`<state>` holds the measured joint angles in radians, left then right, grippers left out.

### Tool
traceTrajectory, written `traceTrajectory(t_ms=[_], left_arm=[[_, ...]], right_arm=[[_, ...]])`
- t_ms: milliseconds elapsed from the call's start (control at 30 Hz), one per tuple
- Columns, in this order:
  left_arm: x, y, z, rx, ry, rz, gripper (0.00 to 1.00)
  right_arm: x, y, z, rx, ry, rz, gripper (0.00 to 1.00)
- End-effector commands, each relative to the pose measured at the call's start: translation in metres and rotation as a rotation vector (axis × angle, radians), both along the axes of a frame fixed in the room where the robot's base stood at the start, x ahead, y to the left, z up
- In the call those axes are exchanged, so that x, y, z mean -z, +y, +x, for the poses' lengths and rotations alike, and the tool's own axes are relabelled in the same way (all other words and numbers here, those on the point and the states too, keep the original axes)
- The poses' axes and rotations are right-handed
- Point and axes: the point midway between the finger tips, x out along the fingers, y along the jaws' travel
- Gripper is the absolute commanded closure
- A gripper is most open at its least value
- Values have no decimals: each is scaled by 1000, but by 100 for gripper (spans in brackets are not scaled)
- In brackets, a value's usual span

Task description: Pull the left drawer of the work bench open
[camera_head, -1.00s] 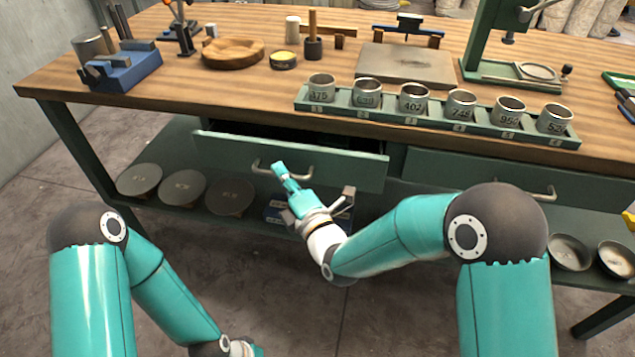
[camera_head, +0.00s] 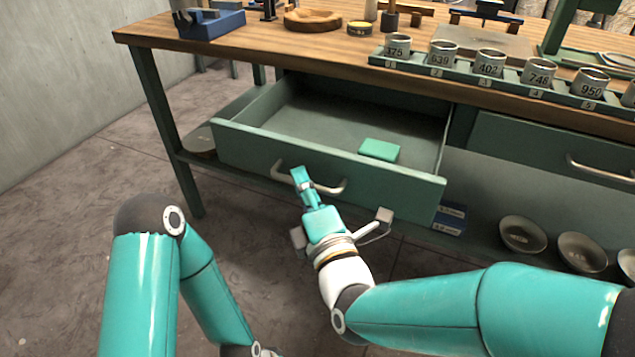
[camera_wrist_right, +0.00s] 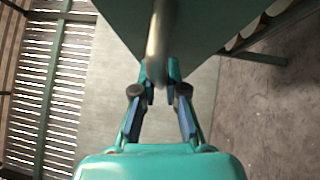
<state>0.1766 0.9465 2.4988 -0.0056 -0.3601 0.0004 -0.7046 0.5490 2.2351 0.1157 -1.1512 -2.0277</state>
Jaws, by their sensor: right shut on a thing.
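The left drawer (camera_head: 270,150) of the work bench (camera_head: 160,90) stands well out of the bench, and its inside shows. A green block (camera_head: 379,150) lies in it near the front panel. My right gripper (camera_head: 300,178) is shut on the drawer's curved metal handle (camera_head: 335,188), left of the handle's middle. In the right wrist view the handle (camera_wrist_right: 157,45) runs between the fingers of my right gripper (camera_wrist_right: 158,85). Only part of my left arm shows at the bottom left; its fingers are hidden or out of frame.
A rack (camera_head: 450,75) of numbered metal cups stands on the bench's front edge. A closed right drawer (camera_head: 540,150) sits beside the open one. Metal bowls (camera_head: 523,234) rest on the lower shelf. The floor at the left is clear.

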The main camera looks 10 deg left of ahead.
Motion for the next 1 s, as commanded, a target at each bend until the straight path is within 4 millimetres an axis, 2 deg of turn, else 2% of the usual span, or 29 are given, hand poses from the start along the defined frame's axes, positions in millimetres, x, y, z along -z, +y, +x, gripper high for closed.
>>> traceTrajectory(t_ms=[33,367,400,533,567,867,1000], left_arm=[[1,0,0,0,0,0,60],[1,0,0,0,0,0,60],[1,0,0,0,0,0,60],[1,0,0,0,0,0,60],[1,0,0,0,0,0,60],[1,0,0,0,0,0,60],[0,0,0,0,0,0,60]], right_arm=[[3,7,-6,-22,0,-12,100],[3,3,-5,-12,1,-12,100],[3,3,-5,-11,1,-12,87],[2,0,-3,-4,1,-10,66],[2,0,-3,-2,0,-9,63],[1,-4,-2,6,0,-6,63],[2,-9,-10,6,0,-5,63]])
